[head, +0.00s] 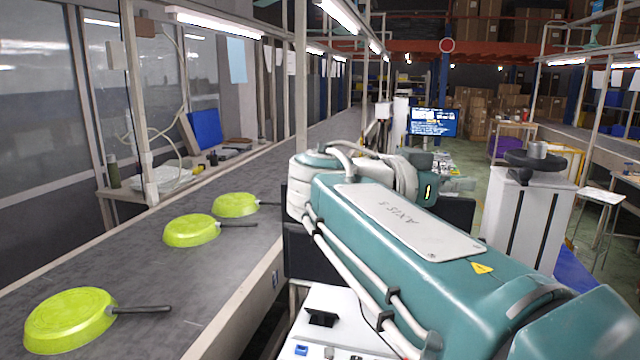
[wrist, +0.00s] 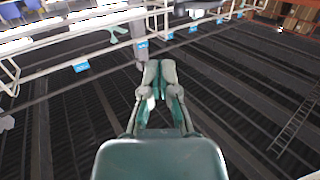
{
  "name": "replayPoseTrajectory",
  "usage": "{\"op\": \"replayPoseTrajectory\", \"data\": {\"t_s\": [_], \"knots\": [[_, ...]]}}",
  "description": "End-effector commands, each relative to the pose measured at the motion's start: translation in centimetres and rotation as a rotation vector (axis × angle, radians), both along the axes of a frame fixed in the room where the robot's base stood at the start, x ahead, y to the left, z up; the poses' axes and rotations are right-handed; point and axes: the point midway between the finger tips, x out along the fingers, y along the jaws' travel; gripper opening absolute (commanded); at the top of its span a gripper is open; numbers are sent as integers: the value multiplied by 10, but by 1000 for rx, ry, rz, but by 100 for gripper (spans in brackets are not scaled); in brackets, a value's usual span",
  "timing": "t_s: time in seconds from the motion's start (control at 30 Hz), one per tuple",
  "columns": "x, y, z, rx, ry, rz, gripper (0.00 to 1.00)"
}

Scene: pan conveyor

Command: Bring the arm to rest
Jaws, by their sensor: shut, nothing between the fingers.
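My arm fills the right half of the head view, its teal link running from the lower right toward the middle. My gripper shows in the wrist view (wrist: 161,68); its two grey and teal fingers are together and hold nothing. The background behind the fingers is dark with long streaks and pale rails, and the fingers touch nothing that I can make out. In the head view I cannot make out the gripper's fingers.
Three green pans, near (head: 70,320), middle (head: 190,231) and far (head: 236,204), lie upside down on the grey conveyor (head: 150,290) to the left. A white cabinet (head: 525,215) with a dark handwheel stands right of my arm. A lit monitor (head: 432,122) is behind.

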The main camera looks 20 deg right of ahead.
Motion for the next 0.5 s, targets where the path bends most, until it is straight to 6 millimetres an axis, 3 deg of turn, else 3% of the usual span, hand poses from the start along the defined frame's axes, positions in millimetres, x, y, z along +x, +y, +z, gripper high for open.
{"op": "replayPoseTrajectory", "data": {"t_s": [0.17,0.33,0.5], "knots": [[-4,2,-20,75,89,43,0],[-17,19,-91,323,383,245,0],[-34,51,-167,554,632,539,0]]}}
